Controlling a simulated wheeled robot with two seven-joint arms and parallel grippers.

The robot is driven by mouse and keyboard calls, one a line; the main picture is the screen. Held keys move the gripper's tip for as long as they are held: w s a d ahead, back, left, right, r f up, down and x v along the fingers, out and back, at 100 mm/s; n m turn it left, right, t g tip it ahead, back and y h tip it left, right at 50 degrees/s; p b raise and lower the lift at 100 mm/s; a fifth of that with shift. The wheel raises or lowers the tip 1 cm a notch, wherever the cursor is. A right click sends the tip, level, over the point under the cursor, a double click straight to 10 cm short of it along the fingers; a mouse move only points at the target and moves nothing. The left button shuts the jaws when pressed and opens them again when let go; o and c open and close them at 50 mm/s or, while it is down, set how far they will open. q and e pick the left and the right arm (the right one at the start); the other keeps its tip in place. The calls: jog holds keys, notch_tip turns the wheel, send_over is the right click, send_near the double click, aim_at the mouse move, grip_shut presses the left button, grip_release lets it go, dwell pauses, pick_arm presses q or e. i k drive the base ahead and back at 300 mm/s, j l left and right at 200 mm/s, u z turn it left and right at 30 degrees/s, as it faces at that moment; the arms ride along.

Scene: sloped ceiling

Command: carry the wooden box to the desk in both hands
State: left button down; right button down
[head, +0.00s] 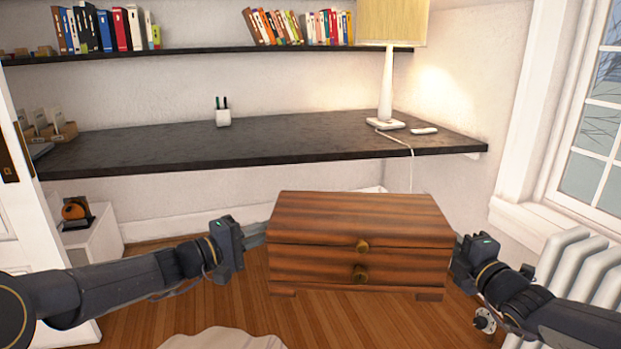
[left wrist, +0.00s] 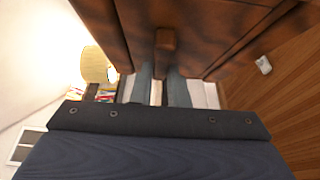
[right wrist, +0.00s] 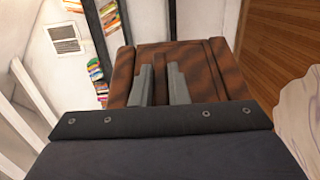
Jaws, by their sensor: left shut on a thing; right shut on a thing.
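My right gripper (head: 458,245) is shut at the right side.
A lamp (head: 386,90), a small white device (head: 424,130) and a pen cup (head: 223,117) stand on the desk; its middle is clear. A bookshelf (head: 190,52) hangs above. A radiator (head: 575,270) is at right. A pale cloth-like thing (head: 222,339) lies at the bottom.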

aim_at(265, 137)
jog(key=i, duration=1.15)
jog(key=i+u, duration=0.3)
jog(key=i+l+u, duration=0.1)
jog(key=u, duration=0.2)
jog(key=i, duration=0.05)
